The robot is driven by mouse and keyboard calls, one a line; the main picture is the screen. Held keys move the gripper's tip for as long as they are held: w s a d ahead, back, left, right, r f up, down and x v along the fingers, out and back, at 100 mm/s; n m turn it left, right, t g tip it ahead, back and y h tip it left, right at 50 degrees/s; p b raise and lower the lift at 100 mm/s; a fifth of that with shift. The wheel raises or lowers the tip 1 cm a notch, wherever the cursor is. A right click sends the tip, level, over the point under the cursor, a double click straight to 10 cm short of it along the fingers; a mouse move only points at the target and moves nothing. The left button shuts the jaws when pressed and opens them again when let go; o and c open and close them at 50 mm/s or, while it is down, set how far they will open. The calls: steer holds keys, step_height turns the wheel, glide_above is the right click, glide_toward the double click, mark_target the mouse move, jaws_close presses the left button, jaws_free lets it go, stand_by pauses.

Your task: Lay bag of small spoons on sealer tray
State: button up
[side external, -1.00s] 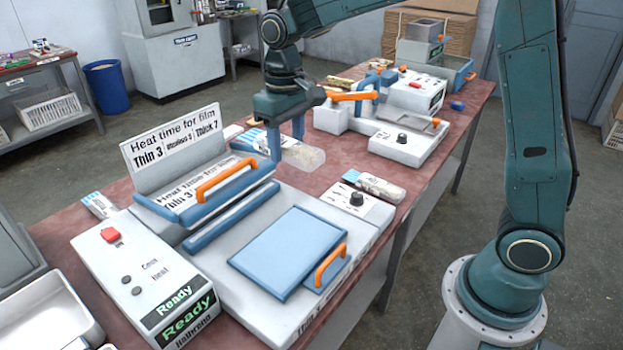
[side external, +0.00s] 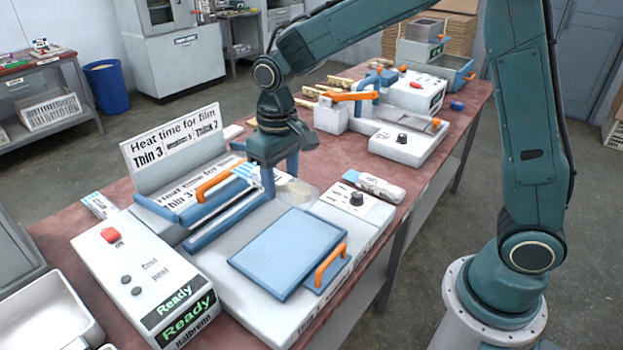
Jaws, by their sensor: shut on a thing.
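My gripper (side external: 281,175) is shut on a clear bag of small spoons (side external: 299,190). It holds the bag over the back right part of the near sealer, behind the sealer tray. The fingers hide part of the bag, and its contents are too small to make out. The sealer tray (side external: 288,252) is a flat, bare blue plate with an orange handle (side external: 331,263) at its right. It lies on the white sealer body, to the front right of the bag. The bag looks apart from the tray.
The sealer's raised lid bar has an orange handle (side external: 213,183), left of my gripper. The control box (side external: 150,275) reads "Ready". A packed bag (side external: 375,187) lies on the table at right. A second machine (side external: 405,138) stands behind. The blue tray is clear on top.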

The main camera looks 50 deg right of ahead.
mark_target(285, 243)
steer(key=shift+f, duration=7.1)
steer(key=shift+f, duration=0.15)
steer(key=o, duration=0.9)
steer(key=shift+o, duration=0.2)
steer(key=shift+r, duration=0.2)
step_height(285, 243, up, 11)
steer(key=shift+r, duration=0.5)
